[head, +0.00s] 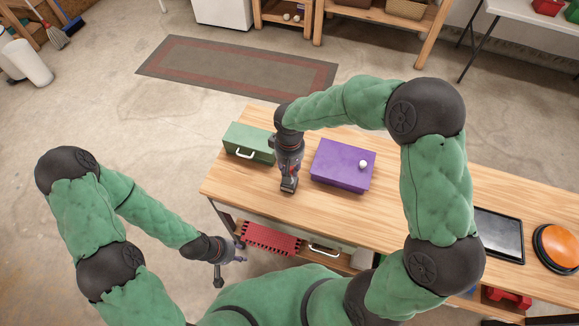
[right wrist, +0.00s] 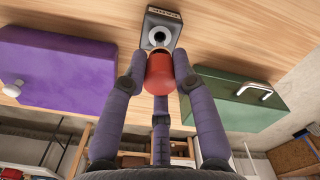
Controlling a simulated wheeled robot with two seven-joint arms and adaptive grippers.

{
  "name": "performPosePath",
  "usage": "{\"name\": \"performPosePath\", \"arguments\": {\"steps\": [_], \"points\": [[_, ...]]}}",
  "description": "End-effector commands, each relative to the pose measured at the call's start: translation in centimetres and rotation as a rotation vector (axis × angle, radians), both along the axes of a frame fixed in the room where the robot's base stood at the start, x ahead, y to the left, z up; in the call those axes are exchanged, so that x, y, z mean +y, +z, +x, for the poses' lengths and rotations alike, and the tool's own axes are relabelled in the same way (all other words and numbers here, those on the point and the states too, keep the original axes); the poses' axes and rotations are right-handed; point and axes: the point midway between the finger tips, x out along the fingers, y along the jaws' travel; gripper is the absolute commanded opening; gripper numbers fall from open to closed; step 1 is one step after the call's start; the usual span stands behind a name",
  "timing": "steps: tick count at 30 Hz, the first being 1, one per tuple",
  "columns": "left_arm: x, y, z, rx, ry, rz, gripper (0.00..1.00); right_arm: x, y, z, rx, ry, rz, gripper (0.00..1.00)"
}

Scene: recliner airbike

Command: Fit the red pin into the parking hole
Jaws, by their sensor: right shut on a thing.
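The red pin (right wrist: 158,74) is held between the fingers of my right gripper (right wrist: 160,82) in the right wrist view. The parking hole (right wrist: 158,37) is a dark opening with a pale ring in a small grey block with a label on the wooden table. The pin's far end overlaps the near edge of the block in this view; I cannot tell whether it touches. In the head view my right gripper (head: 289,170) is over the block (head: 289,185), and its fingers largely hide the pin. My left gripper (head: 230,268) is open and empty, off the table's front edge.
A purple box (head: 342,165) with a white knob stands right of the block on the table (head: 240,190). A green box (head: 248,140) with a white handle stands to its left. A black tray (head: 498,236) and an orange button (head: 558,246) are farther right.

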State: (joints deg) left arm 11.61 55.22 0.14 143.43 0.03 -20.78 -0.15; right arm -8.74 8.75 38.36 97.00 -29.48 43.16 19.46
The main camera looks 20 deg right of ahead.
Motion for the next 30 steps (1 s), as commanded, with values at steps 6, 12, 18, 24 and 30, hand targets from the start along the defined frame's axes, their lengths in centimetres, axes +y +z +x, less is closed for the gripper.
{"name": "performPosePath", "arguments": {"steps": [6,12,18,24,30], "points": [[0.0,-0.4,0.0,0.000,0.000,0.000,0.40,0.0,-0.5,0.0,0.000,0.000,0.000,0.00],[0.0,-0.7,0.0,0.000,0.000,0.000,0.40,0.0,-1.0,0.0,0.000,0.000,0.000,0.00],[0.0,-1.0,0.0,0.000,0.000,0.000,0.40,0.0,-1.4,0.0,0.000,0.000,0.000,0.00],[0.0,-1.4,0.0,0.000,0.000,0.000,0.40,0.0,-1.8,0.0,0.000,0.000,0.000,0.00],[0.0,-1.7,0.0,0.000,0.000,0.000,0.40,0.0,-2.2,0.0,0.000,0.000,0.000,0.00]]}}
